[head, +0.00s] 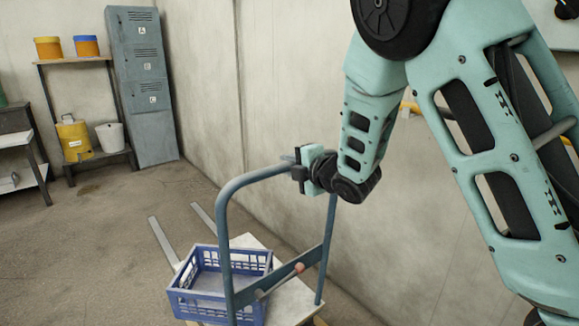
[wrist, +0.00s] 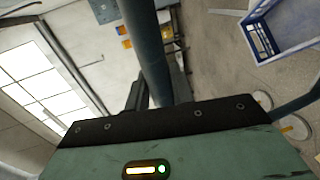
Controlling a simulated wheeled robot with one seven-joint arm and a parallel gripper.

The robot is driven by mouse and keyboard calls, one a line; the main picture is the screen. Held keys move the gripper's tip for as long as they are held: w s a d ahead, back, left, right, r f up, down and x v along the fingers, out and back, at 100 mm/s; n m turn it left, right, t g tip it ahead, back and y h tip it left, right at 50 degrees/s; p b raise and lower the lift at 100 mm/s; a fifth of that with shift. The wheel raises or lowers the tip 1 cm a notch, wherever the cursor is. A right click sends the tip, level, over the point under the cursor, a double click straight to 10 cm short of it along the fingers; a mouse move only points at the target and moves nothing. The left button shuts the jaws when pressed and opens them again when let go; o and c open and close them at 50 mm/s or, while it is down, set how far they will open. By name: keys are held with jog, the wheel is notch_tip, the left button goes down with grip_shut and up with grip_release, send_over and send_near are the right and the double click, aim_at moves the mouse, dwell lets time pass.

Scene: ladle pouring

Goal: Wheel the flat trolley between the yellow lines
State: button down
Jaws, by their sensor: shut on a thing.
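The flat trolley has a pale deck (head: 290,302) and a blue-grey tubular push handle (head: 223,235), standing in the lower middle of the head view. My gripper (head: 299,172) is shut on the top bar of the handle, near its right end. The handle bar also runs up through the wrist view (wrist: 148,45), in front of my gripper. Two straight strips lie on the floor beyond the trolley, a left one (head: 162,240) and a right one (head: 203,216). They look pale grey rather than yellow. The deck partly hides their near ends.
A blue crate (head: 182,304) sits on the deck. A wall (head: 310,80) runs close along the trolley's right. Grey lockers (head: 145,90), a shelf (head: 75,61) with tubs and a yellow bucket (head: 74,140) stand at the back left. Floor (head: 80,260) left of the trolley is clear.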

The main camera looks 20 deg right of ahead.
jog(key=c, duration=1.2)
grip_release()
jog(key=shift+c, duration=0.2)
jog(key=b+v, duration=1)
jog(key=v, duration=0.7)
jog(key=shift+s+b, duration=0.2)
jog(key=shift+b, duration=0.1)
